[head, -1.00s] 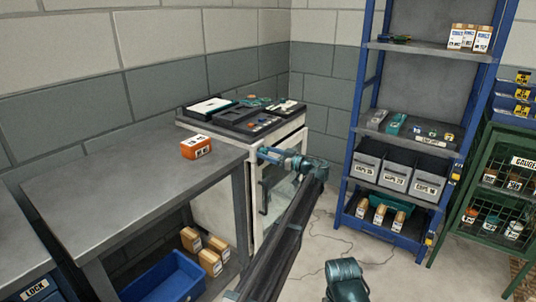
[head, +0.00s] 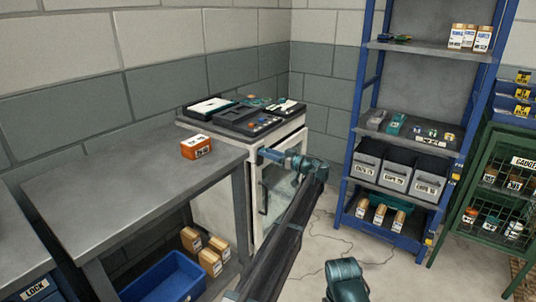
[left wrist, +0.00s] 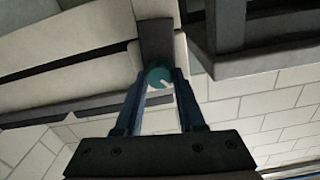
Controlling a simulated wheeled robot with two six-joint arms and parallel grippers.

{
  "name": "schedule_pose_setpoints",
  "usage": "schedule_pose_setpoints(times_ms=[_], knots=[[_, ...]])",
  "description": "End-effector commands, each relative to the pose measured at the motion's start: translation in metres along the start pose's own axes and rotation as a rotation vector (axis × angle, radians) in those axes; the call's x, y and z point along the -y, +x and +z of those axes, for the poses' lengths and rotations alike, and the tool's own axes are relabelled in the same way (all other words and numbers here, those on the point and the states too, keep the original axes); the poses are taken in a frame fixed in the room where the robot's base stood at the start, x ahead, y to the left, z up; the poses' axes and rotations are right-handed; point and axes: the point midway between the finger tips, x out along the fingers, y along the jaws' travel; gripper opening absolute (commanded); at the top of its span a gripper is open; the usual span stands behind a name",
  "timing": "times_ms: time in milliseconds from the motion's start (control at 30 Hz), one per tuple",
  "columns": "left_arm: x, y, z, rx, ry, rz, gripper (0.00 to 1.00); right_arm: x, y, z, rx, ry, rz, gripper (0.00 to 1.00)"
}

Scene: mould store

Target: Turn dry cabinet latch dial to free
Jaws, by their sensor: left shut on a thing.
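The dry cabinet (head: 212,203) is a white cabinet with a dark-framed glass door, standing past the end of the grey bench. My left gripper (head: 264,154) is at the upper front of the cabinet, near the top edge of the door. In the left wrist view the latch dial (left wrist: 158,76) is a small teal round knob with a pale mark on its face. My left gripper (left wrist: 158,82) is shut on the dial, one finger on each side of it. In the head view the dial is hidden by the gripper.
Dark trays (head: 245,118) with small parts lie on the cabinet top. An orange labelled box (head: 196,147) sits on the grey bench (head: 120,185). A blue shelf rack (head: 362,95) with grey bins stands to the right. A cable lies on the open floor between.

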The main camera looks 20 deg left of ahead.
Motion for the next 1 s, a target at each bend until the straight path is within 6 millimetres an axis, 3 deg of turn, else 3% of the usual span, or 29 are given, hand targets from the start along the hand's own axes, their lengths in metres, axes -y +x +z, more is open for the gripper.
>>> schedule_pose_setpoints(times_ms=[1000], knots=[[-0.0028,-0.0008,0.0016,0.000,0.947,0.001,0.00,0.0001,0.0018,-0.0001,0.000,0.000,0.000,0.50]])
